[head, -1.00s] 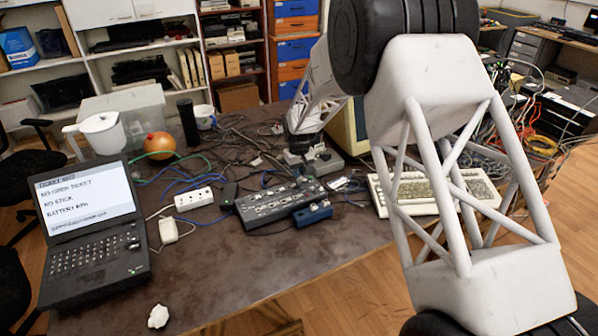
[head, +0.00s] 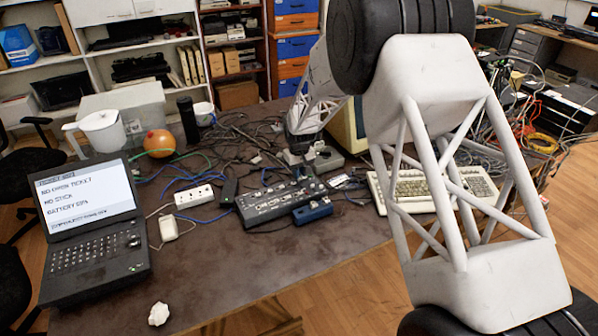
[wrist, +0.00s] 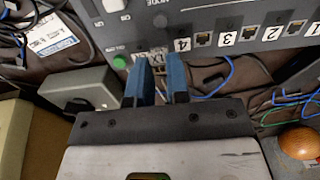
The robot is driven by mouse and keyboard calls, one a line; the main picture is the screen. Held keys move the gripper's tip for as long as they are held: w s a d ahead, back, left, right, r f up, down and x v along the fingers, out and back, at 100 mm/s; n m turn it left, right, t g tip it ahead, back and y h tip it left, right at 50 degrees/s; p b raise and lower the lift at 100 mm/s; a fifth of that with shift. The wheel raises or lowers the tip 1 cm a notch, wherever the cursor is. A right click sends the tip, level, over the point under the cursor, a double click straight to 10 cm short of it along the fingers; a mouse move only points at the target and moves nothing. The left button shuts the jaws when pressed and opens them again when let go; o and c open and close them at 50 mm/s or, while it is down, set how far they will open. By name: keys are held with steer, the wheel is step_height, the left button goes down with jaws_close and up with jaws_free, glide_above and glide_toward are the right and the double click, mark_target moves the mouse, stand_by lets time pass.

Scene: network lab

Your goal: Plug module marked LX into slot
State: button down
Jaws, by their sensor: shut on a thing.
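My gripper (wrist: 163,70) has two blue fingers, shut on a small module that is mostly hidden between them. A pale label with dark letters (wrist: 155,54) shows at the fingertips; it looks like LX but is too small to read surely. The fingertips are at the edge of the dark grey panel of a network device (wrist: 215,14). Numbered ports run along that panel to the right. I cannot tell whether the module touches a slot. In the head view, my gripper (head: 300,168) is at the far edge of the device (head: 268,207).
A grey box (wrist: 82,90) lies close left of my gripper in the wrist view. Loose cables (head: 235,140) lie behind the device. A blue block (head: 313,212), a white power strip (head: 194,196) and a keyboard (head: 425,188) are nearby. The front tabletop is mostly clear.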

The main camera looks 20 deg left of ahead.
steer(key=shift+f, duration=0.1)
steer(key=c, duration=1)
jaws_free()
steer(key=shift+r, duration=3.9)
